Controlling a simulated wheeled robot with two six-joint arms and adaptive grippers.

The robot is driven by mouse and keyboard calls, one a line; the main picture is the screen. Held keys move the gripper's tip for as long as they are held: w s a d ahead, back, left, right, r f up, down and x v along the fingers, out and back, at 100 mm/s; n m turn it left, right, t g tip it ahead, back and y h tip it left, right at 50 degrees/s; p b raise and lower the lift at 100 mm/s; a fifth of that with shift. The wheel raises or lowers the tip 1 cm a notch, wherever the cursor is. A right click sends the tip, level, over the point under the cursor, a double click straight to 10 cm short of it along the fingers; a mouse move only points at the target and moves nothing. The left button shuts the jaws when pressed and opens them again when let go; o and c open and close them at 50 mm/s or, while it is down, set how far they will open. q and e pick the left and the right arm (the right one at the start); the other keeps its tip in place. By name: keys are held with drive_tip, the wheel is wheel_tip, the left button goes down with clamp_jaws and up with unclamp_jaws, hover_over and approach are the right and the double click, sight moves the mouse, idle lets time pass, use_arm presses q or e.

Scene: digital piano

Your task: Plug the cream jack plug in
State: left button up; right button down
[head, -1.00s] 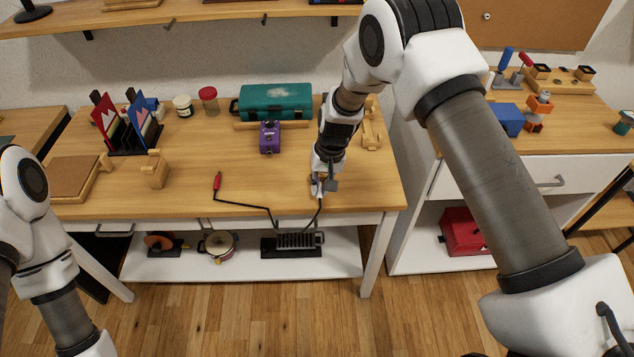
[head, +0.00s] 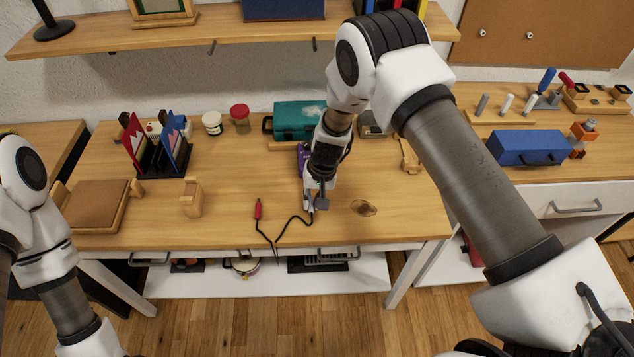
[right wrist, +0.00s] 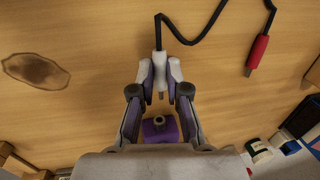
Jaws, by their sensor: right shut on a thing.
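My right gripper (head: 315,203) is shut on the cream jack plug, low over the front part of the table. In the right wrist view the gripper (right wrist: 160,78) grips the pale body of the cream jack plug (right wrist: 160,62). Its metal tip points toward the purple box (right wrist: 160,131), which has a round socket facing the plug; tip and socket are apart. In the head view the purple box (head: 301,153) is mostly hidden behind my right arm. A red plug (head: 258,209) lies on the table, left of the gripper. My left gripper is not in view.
A black cable (head: 290,222) runs from the cream plug near the table's front edge. A teal case (head: 292,118) stands behind the purple box. A dark oval mark (head: 363,208) lies right of the gripper. A wooden stand (head: 191,198) is at left. The front middle is mostly clear.

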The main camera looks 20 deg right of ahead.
drive_tip(key=shift+s+f+p, duration=0.3)
drive_tip(key=shift+s+p, duration=0.05)
drive_tip(key=shift+s, duration=0.45)
drive_tip(key=shift+s+r, duration=0.2)
drive_tip(key=shift+s, duration=0.3)
drive_tip(key=shift+w+a+f, duration=0.1)
drive_tip(key=shift+w+f, duration=0.15)
drive_tip(key=shift+w, duration=0.15)
drive_tip(key=shift+w+d+b, duration=0.2)
drive_tip(key=shift+w+b, duration=0.1)
drive_tip(key=shift+w, duration=0.35)
drive_tip(key=w, duration=0.1)
drive_tip(key=w+d+b, duration=0.1)
drive_tip(key=w, duration=0.1)
drive_tip(key=shift+w+b, duration=0.15)
drive_tip(key=shift+b, duration=0.15)
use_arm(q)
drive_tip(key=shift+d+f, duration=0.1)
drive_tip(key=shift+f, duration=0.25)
use_arm(e)
drive_tip(key=shift+w+r, duration=0.1)
drive_tip(key=shift+w, duration=0.2)
use_arm(q)
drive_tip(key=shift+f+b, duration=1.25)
drive_tip(key=shift+b, duration=0.05)
use_arm(e)
drive_tip(key=shift+w+d, duration=0.25)
drive_tip(key=shift+w, duration=0.5)
drive_tip(key=shift+w+d, duration=0.2)
drive_tip(key=shift+w, duration=0.55)
